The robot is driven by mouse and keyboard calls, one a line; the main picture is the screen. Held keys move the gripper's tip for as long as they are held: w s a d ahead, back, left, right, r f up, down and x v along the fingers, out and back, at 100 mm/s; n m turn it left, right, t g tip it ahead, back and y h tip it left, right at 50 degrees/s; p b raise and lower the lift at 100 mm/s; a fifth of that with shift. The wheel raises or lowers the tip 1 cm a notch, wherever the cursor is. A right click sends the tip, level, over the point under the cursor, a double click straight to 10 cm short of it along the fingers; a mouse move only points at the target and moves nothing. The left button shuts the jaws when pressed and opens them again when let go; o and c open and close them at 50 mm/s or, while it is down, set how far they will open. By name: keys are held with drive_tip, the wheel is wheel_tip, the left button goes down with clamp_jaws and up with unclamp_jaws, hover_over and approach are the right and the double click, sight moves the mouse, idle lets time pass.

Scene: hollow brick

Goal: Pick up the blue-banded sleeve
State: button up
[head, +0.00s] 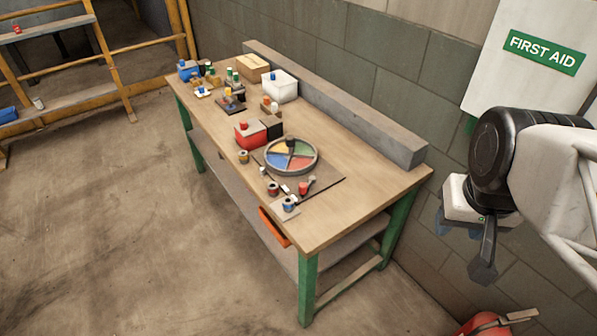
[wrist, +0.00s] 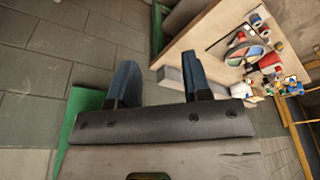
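The blue-banded sleeve (head: 289,204) is a small, short cylinder with a blue band, standing near the front edge of the workbench (head: 318,229), at its near end. Two similar small sleeves stand along the same edge, one with a reddish band (head: 273,188) and one with a yellowish band (head: 243,157). In the wrist view small round pieces (wrist: 256,20) show on the bench, too small to tell apart. My gripper (head: 446,224) hangs in the air right of the bench, well away from the sleeves. In the wrist view its two blue fingers (wrist: 160,64) are apart with nothing between them.
A round tray with coloured sectors (head: 291,170) sits beside the sleeves on a dark mat. A red box (head: 250,136), a white bin (head: 282,87) and several small parts lie farther back. A grey ledge (head: 345,108) runs along the wall side. The bench's near right end is clear.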

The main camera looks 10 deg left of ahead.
drive_tip(key=o, duration=0.4)
drive_tip(key=w+a+f+n+h, duration=0.2)
drive_tip(key=w+f+n+h, duration=0.4)
drive_tip(key=w+f+n, duration=0.4)
drive_tip(key=n+t+h, duration=0.2)
drive_tip(key=n+t, duration=0.5)
drive_tip(key=n, duration=0.8)
hover_over(288, 204)
drive_tip(key=s+d, duration=0.3)
drive_tip(key=d, duration=0.8)
wheel_tip(288, 204, down, 12)
drive_tip(key=a+f+n+t+y, duration=0.1)
drive_tip(key=a+f+n, duration=0.1)
drive_tip(key=a+f, duration=0.1)
drive_tip(key=a+f+n+t+y, duration=0.1)
drive_tip(key=a+f+n+y, duration=0.1)
drive_tip(key=a, duration=0.3)
drive_tip(key=s+a+f+n+t+y, duration=0.1)
drive_tip(key=a+f+n, duration=0.3)
drive_tip(key=a, duration=0.1)
drive_tip(key=shift+f+t+y, duration=0.3)
drive_tip(key=shift+f, duration=0.1)
